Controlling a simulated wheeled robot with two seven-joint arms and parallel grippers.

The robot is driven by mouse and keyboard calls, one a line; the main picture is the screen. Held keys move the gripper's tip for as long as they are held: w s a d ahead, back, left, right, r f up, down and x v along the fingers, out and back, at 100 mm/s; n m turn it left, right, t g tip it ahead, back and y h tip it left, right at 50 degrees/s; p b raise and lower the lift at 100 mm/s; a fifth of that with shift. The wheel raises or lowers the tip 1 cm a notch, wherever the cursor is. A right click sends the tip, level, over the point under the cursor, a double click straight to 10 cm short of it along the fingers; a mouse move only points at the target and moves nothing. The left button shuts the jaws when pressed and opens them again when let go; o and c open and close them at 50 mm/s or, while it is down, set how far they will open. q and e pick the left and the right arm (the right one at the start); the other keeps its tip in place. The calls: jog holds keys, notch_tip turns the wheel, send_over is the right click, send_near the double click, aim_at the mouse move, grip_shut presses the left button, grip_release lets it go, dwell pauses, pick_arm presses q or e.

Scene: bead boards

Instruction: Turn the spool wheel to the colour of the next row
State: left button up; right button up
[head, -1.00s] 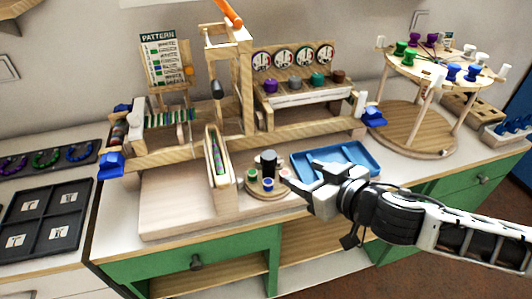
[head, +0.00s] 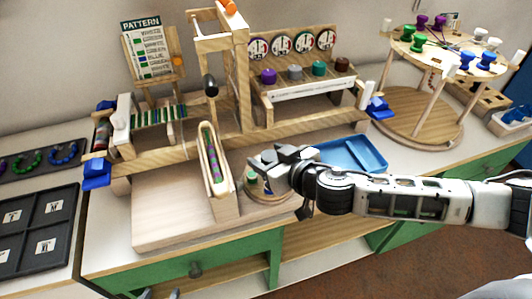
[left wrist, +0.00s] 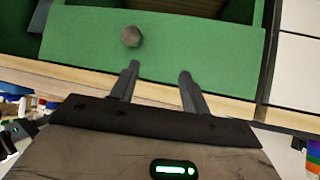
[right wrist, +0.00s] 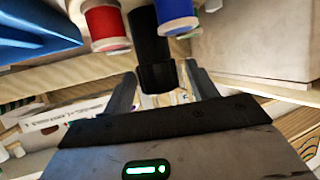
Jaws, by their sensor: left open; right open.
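The spool wheel (head: 268,198) is a small round wooden base on the bench, partly covered by my right gripper (head: 276,160). A green spool (head: 252,175) shows at its left. In the right wrist view, the wheel's black knob (right wrist: 154,55) stands between the spread fingers of my open right gripper (right wrist: 160,82); I cannot tell whether they touch it. A red spool (right wrist: 106,25) and a blue spool (right wrist: 175,14) flank the knob. The pattern card (head: 149,50) lists colour rows. My left gripper (left wrist: 157,82) is open and empty before the green drawer front (left wrist: 200,50).
The wooden loom (head: 240,135) stands behind the wheel. A blue tray (head: 350,153) lies to the right. A round spool stand (head: 415,125) is further right, a dark sectioned tray (head: 40,225) far left.

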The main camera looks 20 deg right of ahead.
jog(key=c, duration=1)
jog(key=shift+d+n+y, duration=0.1)
jog(key=shift+n+y, duration=0.2)
